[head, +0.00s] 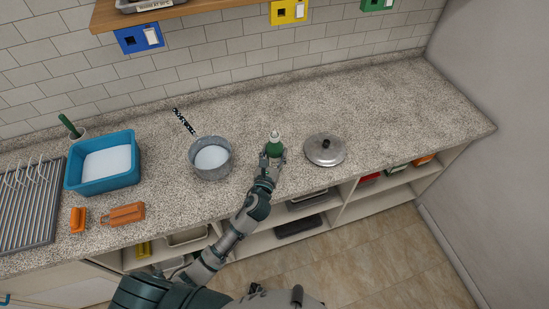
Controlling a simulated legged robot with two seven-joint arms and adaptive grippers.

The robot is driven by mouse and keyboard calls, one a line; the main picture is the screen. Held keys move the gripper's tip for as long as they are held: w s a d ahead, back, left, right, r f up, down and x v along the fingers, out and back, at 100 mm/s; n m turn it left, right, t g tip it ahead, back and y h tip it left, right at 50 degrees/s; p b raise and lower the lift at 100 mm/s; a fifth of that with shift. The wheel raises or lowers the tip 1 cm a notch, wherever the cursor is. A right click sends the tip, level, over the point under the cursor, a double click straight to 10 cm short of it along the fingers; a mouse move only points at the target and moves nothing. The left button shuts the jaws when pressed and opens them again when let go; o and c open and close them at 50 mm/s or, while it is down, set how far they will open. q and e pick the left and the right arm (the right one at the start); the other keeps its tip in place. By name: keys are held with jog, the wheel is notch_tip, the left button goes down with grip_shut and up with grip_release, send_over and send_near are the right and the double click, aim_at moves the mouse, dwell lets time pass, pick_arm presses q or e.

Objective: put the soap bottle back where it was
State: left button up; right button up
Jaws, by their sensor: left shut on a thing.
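The soap bottle (274,138) is green with a pale top and stands upright at the middle of the speckled counter (400,115). My left gripper (271,158) is shut on it from the front side; its fingers hide the lower part of the bottle. I cannot tell whether the bottle's base touches the counter. My right gripper is not in view.
A grey pot (211,158) with white contents stands left of the bottle and a metal lid (325,150) lies to its right. A blue basin (103,163), an orange block (123,214), a smaller orange item (78,220) and a drying rack (29,205) are further left. The counter's right side is clear.

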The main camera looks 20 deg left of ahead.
aim_at(272, 164)
pick_arm(q)
jog(key=shift+f+b, duration=0.4)
jog(key=shift+f, duration=1.25)
jog(key=o, duration=1.4)
jog(key=shift+f, duration=0.1)
jog(key=shift+s, duration=0.1)
jog(key=s, duration=1.2)
jog(key=shift+b, duration=0.35)
